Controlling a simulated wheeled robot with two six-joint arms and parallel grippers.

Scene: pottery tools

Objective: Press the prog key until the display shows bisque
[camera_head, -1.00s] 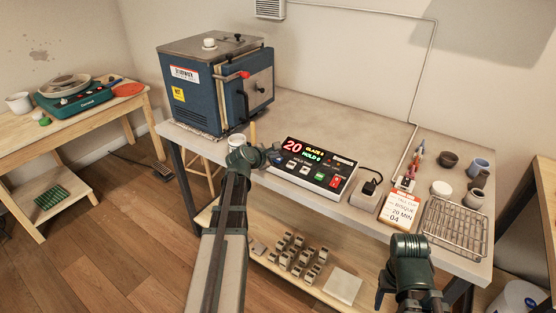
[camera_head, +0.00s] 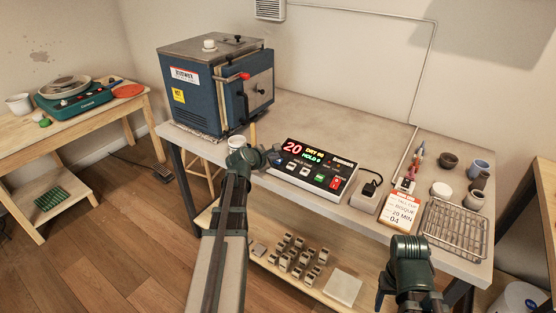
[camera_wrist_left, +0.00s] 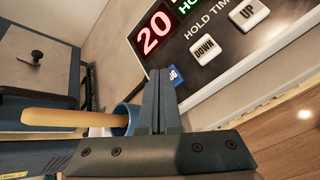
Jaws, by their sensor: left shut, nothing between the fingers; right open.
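The kiln controller (camera_head: 318,182) lies on the workbench with a dark face. Its display (camera_head: 305,150) shows a red 20, a top line that reads DRY with small characters after it, and a green HOLD 0. The blue prog key (camera_wrist_left: 175,75) is at the panel's left edge, partly hidden by my fingers in the left wrist view. My left gripper (camera_head: 276,156) is shut and empty, its tips at that key; I cannot tell if they touch. My right gripper (camera_head: 390,278) is open and empty in front of the bench, its fingers hard to make out.
The DOWN (camera_wrist_left: 205,47) and UP (camera_wrist_left: 249,14) keys sit close by. A cup with a wooden handle (camera_wrist_left: 75,118) stands beside my left fingers. The blue kiln (camera_head: 210,90) is behind left. A card reading BISQUE (camera_head: 403,210) and a wire rack (camera_head: 455,228) are right.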

